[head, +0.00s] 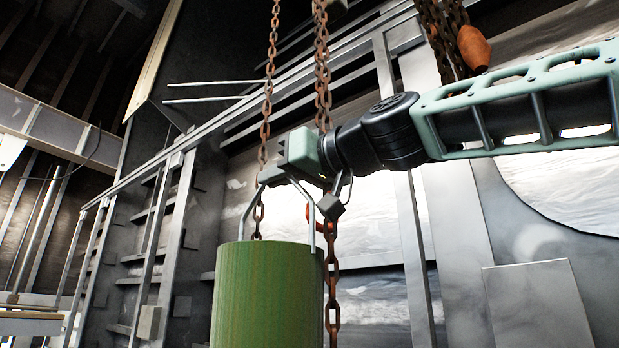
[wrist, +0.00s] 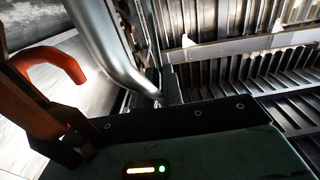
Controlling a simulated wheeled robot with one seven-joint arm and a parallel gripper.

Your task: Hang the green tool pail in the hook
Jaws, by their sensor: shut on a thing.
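The green tool pail (head: 267,295) hangs upright below my gripper (head: 300,192) in the head view, its lower part cut off by the frame. My gripper is shut on the pail's grey wire handle (head: 312,225). A thick grey tube, which looks like the handle (wrist: 112,50), crosses the wrist view close to the gripper. The orange-red hook (wrist: 55,62) shows at the left of the wrist view, beside the handle and apart from it. In the head view only a small red part of the hook (head: 308,212) shows, partly hidden behind the gripper and handle.
Rusty chains (head: 321,60) hang beside and behind my gripper, one running down past the pail (head: 333,290). More chains with an orange weight (head: 473,47) hang at the upper right, near my arm. A metal railing frame (head: 150,180) stands behind at left.

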